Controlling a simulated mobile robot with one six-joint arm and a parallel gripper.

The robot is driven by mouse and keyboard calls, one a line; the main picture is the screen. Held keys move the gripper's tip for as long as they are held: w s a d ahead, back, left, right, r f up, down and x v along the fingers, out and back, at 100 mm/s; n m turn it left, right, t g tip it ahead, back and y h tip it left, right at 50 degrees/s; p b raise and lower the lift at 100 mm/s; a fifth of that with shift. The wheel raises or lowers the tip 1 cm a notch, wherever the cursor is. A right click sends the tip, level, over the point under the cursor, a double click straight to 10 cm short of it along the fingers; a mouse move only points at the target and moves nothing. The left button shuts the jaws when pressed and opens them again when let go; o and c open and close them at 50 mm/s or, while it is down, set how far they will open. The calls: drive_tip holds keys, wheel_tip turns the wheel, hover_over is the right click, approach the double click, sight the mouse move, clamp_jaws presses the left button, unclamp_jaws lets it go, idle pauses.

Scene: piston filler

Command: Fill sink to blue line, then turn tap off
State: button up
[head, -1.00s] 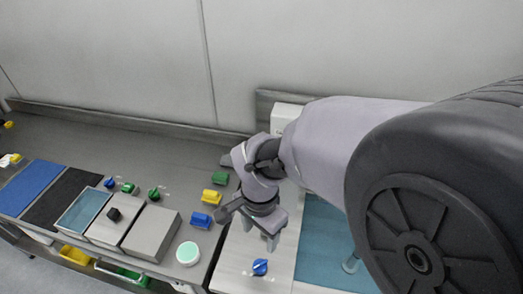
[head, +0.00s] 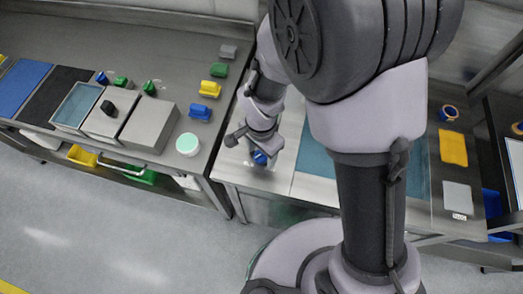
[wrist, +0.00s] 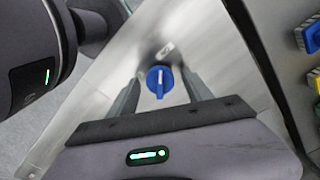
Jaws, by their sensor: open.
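A round blue knob with a white bar (head: 260,157) sits on the steel counter left of the sink; it appears to be the tap control. The wrist view shows the blue knob (wrist: 160,82) between my fingertips, its white bar running nearly up and down. My gripper (wrist: 161,88) is open, one finger on each side of the knob; contact cannot be told. In the head view my gripper (head: 258,150) points down over it. The sink (head: 316,155) shows a blue-green surface, partly hidden by my arm. The blue line and spout cannot be made out.
A yellow cloth (head: 453,148) lies at right. The floor in front is clear.

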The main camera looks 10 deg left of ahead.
clamp_jaws()
drive_tip(key=shift+n, duration=0.4)
drive_tip(key=n, duration=0.3)
drive_tip(key=shift+n, duration=0.4)
drive_tip(key=n, duration=0.4)
drive_tip(key=shift+r+n, duration=0.1)
drive_tip(key=shift+n, duration=0.2)
drive_tip(key=n+p, duration=0.1)
drive_tip(key=n, duration=0.3)
drive_tip(key=shift+n, duration=2.4)
drive_tip(key=shift+p, duration=0.3)
